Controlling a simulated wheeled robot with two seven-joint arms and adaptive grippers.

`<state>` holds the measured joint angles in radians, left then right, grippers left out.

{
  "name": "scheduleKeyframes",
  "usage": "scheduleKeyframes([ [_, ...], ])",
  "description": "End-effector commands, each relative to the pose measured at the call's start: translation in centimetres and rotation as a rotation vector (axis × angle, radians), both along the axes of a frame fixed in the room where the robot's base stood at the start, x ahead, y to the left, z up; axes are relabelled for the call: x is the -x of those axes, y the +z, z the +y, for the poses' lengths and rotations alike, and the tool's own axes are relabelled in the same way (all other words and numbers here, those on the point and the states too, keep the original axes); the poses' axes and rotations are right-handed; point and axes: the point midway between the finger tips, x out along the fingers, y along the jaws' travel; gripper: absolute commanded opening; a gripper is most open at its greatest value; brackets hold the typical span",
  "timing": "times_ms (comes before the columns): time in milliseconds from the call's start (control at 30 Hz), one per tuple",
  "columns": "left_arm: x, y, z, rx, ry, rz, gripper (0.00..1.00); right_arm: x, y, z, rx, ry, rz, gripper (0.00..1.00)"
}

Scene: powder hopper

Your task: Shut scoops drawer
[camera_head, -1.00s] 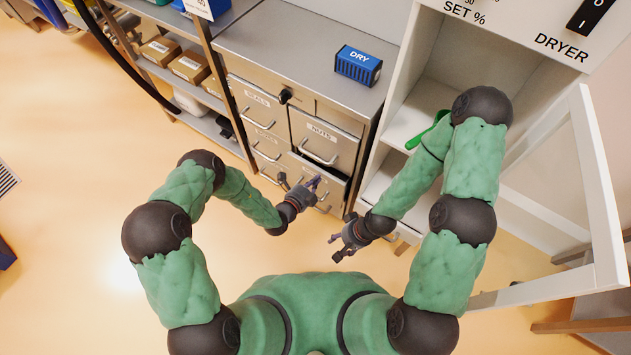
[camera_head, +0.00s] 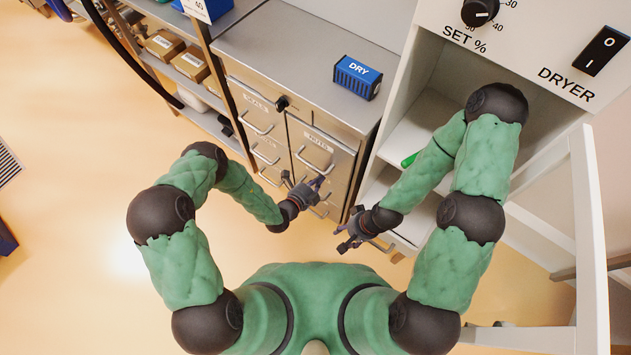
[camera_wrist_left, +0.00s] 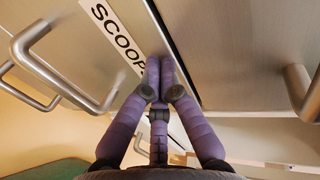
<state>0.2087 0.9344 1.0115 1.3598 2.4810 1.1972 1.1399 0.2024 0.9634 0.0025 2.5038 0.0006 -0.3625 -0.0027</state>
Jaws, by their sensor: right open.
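The scoops drawer (camera_wrist_left: 93,60) is a grey metal front with a "SCOOPS" label and a bar handle, close up in the left wrist view. In the head view it sits in the cabinet below the drawer labelled "NUTS" (camera_head: 318,148), mostly behind my left gripper (camera_head: 313,188). The front looks nearly in line with the cabinet; I cannot tell if a small gap is left. My left gripper (camera_wrist_left: 160,75) is shut and empty, its purple fingertips together at the drawer front's edge beside the label. My right gripper (camera_head: 346,238) is open and empty, apart from the cabinet.
A blue "DRY" box (camera_head: 357,77) stands on the cabinet top. Shelves with boxes (camera_head: 164,44) are at the left. Floor at lower left is clear.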

Motion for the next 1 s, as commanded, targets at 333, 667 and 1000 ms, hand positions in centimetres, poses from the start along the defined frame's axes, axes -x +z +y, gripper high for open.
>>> scheduleKeyframes([
  [333,-0.1,0.6,0.3,0.0,-0.001,-0.017,0.0,0.0,0.0,0.0,0.0,0.0,0.0,0.55],
  [667,4.7,2.0,3.8,0.0,0.005,-0.005,0.0,0.0,0.0,0.0,0.0,0.0,0.0,0.55],
  [1000,8.5,3.4,6.5,0.0,0.003,-0.002,0.0,0.0,0.0,0.0,0.0,0.0,0.0,0.55],
])
